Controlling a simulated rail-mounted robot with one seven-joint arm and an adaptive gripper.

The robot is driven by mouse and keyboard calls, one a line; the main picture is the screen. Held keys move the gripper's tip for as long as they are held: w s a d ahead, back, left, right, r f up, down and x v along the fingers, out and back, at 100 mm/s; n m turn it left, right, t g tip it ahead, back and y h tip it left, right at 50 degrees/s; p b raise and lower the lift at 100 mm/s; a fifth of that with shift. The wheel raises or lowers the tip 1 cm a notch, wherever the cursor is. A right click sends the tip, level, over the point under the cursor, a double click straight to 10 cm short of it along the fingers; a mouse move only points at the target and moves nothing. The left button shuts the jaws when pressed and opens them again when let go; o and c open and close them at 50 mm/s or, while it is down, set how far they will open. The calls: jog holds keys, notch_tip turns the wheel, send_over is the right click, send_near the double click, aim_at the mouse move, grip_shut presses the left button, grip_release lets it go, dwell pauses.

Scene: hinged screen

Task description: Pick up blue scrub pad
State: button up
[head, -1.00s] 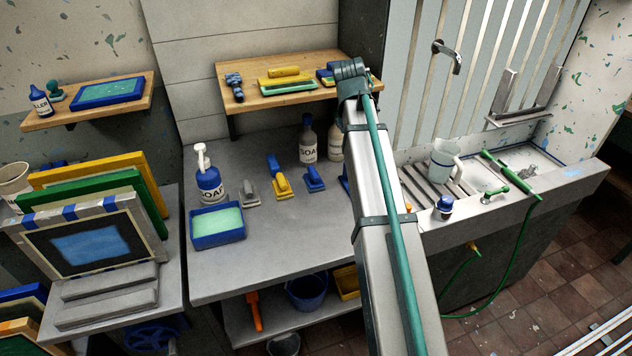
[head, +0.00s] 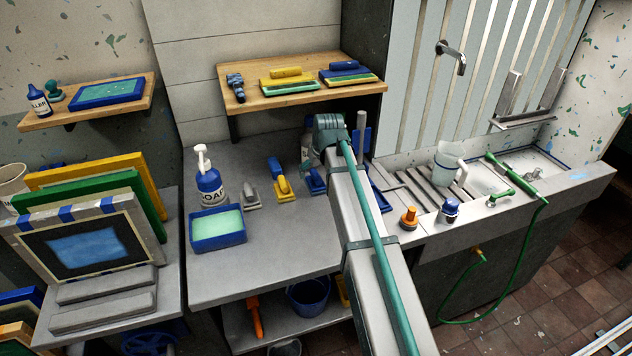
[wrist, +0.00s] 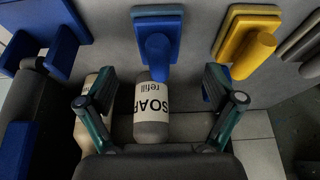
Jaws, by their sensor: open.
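A blue scrub pad with a raised blue handle (wrist: 157,50) lies on the grey counter, and it also shows in the head view (head: 315,182), partly beside my arm. My gripper (wrist: 159,76) is open and empty above the counter, its two dark-green fingers spread wide. In the wrist view the pad's handle appears between and beyond the fingertips, apart from them. A grey soap refill bottle (wrist: 152,115) stands between the fingers in that view. A second blue pad (head: 346,73) lies on the wooden shelf.
A yellow pad (wrist: 252,45) and a grey one (wrist: 305,48) lie beside the blue pad. A pale bottle (wrist: 88,112) and a blue holder (wrist: 47,35) are on the other side. A wooden shelf (head: 300,97) overhangs the counter's back.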

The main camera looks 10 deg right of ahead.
aim_at(317, 175)
jog(key=shift+p+x, duration=1.05)
jog(key=shift+x, duration=1.6)
jog(key=c, duration=1.3)
